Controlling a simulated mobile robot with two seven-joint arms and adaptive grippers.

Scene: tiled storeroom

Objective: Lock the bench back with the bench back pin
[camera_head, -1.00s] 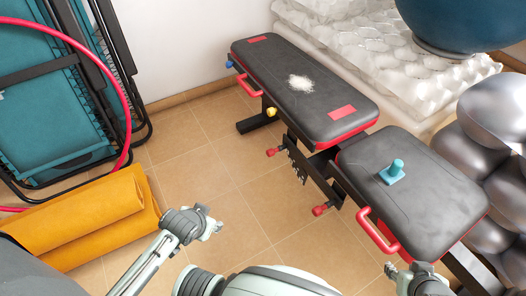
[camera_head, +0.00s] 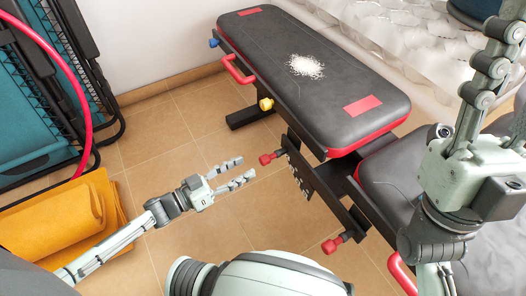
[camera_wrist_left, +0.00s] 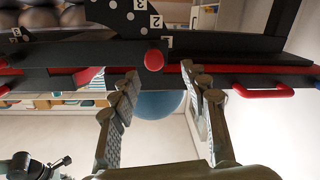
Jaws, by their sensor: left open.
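The black padded bench has a long back pad (camera_head: 310,75) and a seat pad (camera_head: 385,180), partly hidden by my right arm. A dark notched plate (camera_head: 300,172) hangs under the back pad; its numbers show in the left wrist view (camera_wrist_left: 140,18). Red knobs sit near this plate (camera_head: 267,158) and lower down (camera_head: 332,245); I cannot tell which is the bench back pin. My left gripper (camera_head: 240,170) is open and empty, left of and apart from the upper knob. The left wrist view shows a red knob (camera_wrist_left: 154,60) between the finger directions. My right gripper (camera_head: 508,75) is raised, its tips partly cut off.
A yellow knob (camera_head: 266,104), a blue knob (camera_head: 214,42) and a red handle (camera_head: 238,70) stick out from the bench's near side. A white powdery patch (camera_head: 305,66) lies on the back pad. Orange rolled mats (camera_head: 60,215) lie left. Tiled floor (camera_head: 200,130) is clear.

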